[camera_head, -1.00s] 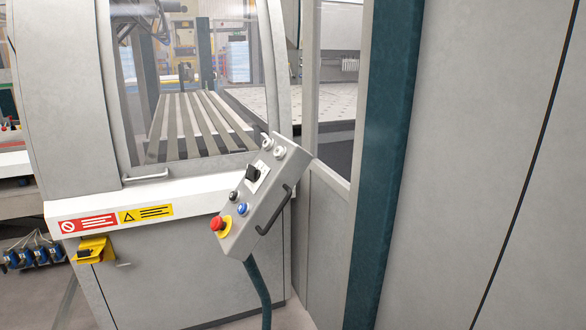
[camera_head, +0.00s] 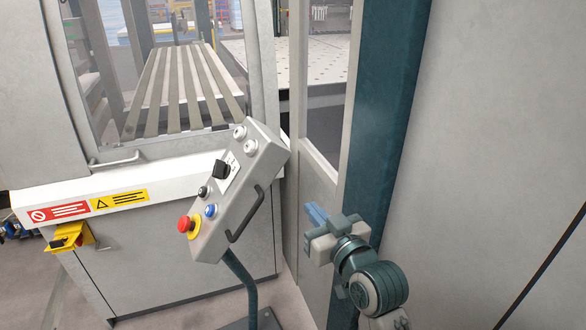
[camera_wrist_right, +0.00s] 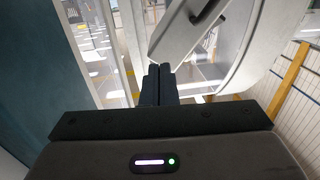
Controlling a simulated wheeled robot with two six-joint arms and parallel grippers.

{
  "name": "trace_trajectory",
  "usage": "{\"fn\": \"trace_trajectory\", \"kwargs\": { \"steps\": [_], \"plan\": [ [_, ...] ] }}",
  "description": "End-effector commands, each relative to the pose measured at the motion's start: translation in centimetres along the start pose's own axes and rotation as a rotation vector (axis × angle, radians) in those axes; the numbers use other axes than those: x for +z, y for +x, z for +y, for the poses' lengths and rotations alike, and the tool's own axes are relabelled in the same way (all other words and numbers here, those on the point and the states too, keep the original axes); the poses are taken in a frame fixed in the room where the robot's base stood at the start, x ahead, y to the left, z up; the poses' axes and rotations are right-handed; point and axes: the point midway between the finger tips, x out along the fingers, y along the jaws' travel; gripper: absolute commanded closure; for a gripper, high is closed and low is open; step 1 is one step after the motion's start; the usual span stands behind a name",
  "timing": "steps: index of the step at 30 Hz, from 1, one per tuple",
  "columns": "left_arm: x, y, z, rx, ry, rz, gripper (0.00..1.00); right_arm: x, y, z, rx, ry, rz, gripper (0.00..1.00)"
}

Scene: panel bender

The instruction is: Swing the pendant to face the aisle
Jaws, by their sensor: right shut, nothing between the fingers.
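The pendant (camera_head: 238,190) is a tilted grey box on a dark curved post (camera_head: 242,278). Its face carries a red emergency stop on yellow, a blue button, a black button, a black switch and two pale buttons. A dark handle (camera_head: 246,216) runs along its right side. My right gripper (camera_head: 312,212) is to the right of the pendant and lower than the handle, apart from it. Its fingers (camera_wrist_right: 158,84) are shut and empty in the right wrist view, with the pendant's grey body and handle (camera_wrist_right: 208,12) beyond them. My left gripper is not in view.
The machine front (camera_head: 180,260) with its window, white ledge and warning labels stands behind the pendant. A dark teal post (camera_head: 378,120) and a large grey panel (camera_head: 490,150) stand close on the right, beside my right arm. Some floor shows around the pendant post.

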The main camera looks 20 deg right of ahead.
Motion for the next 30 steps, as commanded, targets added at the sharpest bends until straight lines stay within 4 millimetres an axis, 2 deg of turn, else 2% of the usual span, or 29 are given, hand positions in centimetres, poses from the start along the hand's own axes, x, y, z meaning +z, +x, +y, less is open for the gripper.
{"fn": "trace_trajectory", "kwargs": {
  "steps": [1, 5, 21, 25, 30],
  "plan": [
    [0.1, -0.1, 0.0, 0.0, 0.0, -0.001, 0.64, -0.7, -0.2, -0.1, -0.001, 0.0, 0.011, 1.0],
    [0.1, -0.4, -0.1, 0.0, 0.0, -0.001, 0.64, -1.0, 0.8, -0.1, -0.001, 0.0, 0.014, 1.0],
    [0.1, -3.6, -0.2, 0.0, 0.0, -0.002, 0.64, -1.2, 11.4, -0.1, -0.001, -0.001, 0.012, 1.0],
    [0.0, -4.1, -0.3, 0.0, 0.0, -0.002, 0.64, -1.1, 12.8, -0.1, 0.0, -0.001, 0.012, 1.0],
    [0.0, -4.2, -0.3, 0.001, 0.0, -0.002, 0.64, -0.9, 13.6, -0.1, 0.0, -0.001, 0.013, 1.0]
  ]
}}
